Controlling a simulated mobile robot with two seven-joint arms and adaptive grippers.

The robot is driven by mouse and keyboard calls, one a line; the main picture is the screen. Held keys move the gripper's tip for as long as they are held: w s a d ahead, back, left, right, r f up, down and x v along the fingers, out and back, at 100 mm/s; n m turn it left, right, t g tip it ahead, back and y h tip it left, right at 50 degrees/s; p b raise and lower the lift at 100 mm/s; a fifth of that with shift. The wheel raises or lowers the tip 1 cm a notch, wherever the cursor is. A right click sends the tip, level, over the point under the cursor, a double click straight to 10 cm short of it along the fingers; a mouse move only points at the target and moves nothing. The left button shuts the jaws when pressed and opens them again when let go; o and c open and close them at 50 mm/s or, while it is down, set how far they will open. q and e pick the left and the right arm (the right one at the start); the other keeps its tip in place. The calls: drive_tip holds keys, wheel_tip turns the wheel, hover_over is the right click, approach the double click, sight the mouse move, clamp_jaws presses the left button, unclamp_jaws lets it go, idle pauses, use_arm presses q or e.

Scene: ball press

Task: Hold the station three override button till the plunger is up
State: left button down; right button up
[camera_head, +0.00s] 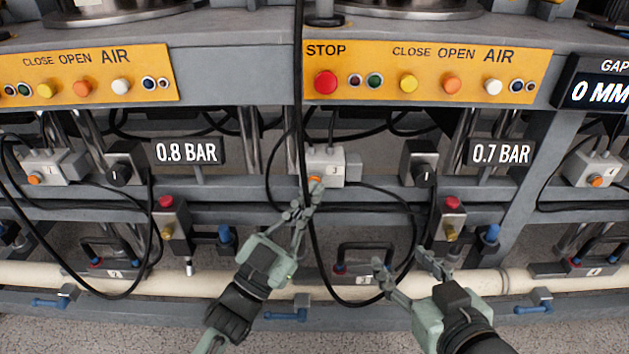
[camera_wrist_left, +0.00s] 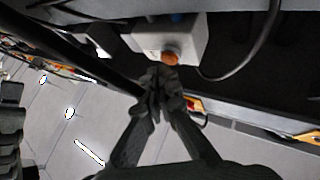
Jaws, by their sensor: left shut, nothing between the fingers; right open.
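The station three override box (camera_head: 337,167) is a small grey box marked 3, under the middle of the press. My right gripper (camera_head: 410,262) is open and empty, lower right. No plunger is clearly identifiable.
Yellow panels (camera_head: 430,75) with coloured buttons, including a red STOP button (camera_head: 326,82), run above. A black hose (camera_head: 312,235) hangs close by my left gripper. Displays read 0.8 BAR (camera_head: 187,152), 0.7 BAR (camera_head: 500,152) and 0 MM (camera_head: 598,92). A pale pipe (camera_head: 210,284) runs along the bottom.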

use_arm(q)
drive_tip(key=shift+w, duration=0.55)
idle(0.7)
drive_tip(key=shift+s, duration=0.1)
idle(0.5)
drive_tip(key=shift+s+p, duration=0.3)
drive_tip(key=shift+s, duration=0.5)
drive_tip(key=shift+s, duration=0.1)
drive_tip(key=s+p, duration=0.1)
drive_tip(key=s, duration=0.3)
drive_tip(key=shift+s+p, duration=0.4)
